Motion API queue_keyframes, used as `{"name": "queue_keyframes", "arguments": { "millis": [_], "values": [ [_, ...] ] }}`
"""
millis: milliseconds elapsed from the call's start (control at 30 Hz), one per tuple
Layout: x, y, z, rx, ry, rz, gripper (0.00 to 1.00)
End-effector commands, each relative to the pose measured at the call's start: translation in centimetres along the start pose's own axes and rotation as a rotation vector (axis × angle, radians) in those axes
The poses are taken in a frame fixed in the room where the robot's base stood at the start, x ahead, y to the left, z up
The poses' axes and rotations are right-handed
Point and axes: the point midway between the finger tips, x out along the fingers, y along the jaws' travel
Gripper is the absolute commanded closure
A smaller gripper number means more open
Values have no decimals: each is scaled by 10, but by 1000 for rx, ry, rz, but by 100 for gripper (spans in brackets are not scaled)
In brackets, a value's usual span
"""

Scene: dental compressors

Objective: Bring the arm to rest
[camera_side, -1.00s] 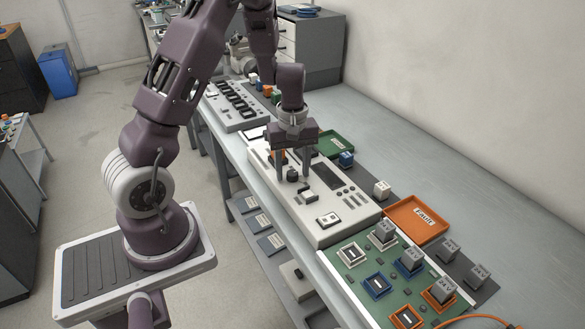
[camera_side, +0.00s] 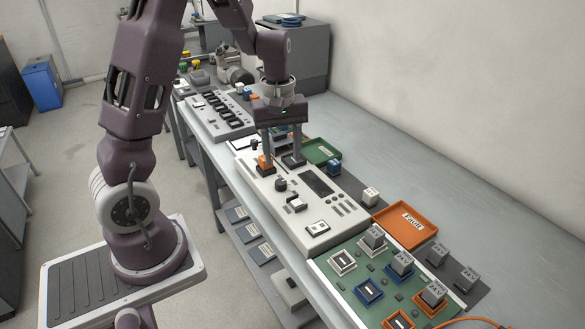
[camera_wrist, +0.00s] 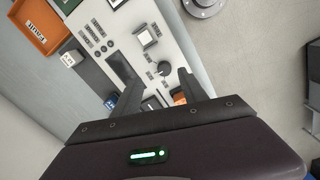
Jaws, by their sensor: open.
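My gripper (camera_side: 280,160) is open and points down over the far part of a light grey test console (camera_side: 318,208). Nothing is seen held between its fingers. A dark knob (camera_side: 281,184) stands on the console, nearer the camera than the fingers. I cannot tell the fingers' exact height.
An orange tray labelled Fault (camera_side: 398,238) and a green tray (camera_side: 320,151) lie along the console's right side. A blue-and-white block (camera_side: 334,167) and a white one (camera_side: 370,196) stand nearby. A green board (camera_side: 350,276) with relays is in front. Bare bench lies toward the wall.

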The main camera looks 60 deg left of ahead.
Motion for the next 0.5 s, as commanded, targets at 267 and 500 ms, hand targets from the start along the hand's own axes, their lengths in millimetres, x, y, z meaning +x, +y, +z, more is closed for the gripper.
{"name": "queue_keyframes", "arguments": {
  "millis": [267, 500],
  "values": [
    [-128, -40, 144, 743, 130, 263, 50],
    [-146, -106, 198, 1179, 373, 282, 50]
  ]
}}
